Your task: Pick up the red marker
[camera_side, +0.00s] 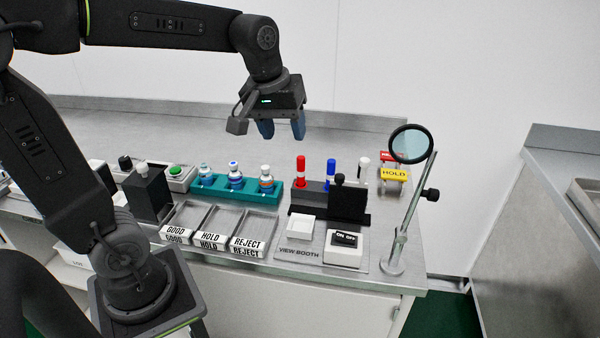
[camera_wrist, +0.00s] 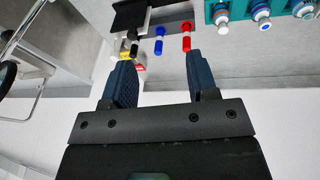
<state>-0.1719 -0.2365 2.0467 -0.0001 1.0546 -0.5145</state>
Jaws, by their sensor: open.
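The red marker (camera_side: 301,169) stands upright in a dark holder (camera_side: 308,188) on the bench, left of a blue marker (camera_side: 331,172) and a black-and-white marker (camera_side: 364,168). My gripper (camera_side: 282,129) is open and empty, above and to the left of the red marker in the side view. In the wrist view the red marker (camera_wrist: 187,38) shows beyond the fingertips, nearer the right finger. The blue marker (camera_wrist: 159,42) lies between the two fingers' lines, and the black one (camera_wrist: 133,48) is near the left finger. My gripper (camera_wrist: 165,75) touches none of them.
A teal rack (camera_side: 236,189) with several vials stands left of the markers. A black upright panel (camera_side: 348,204) stands in front of them. A magnifier on a stand (camera_side: 410,145) is at the right. Trays labelled GOOD, HOLD and REJECT (camera_side: 248,247) sit in front.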

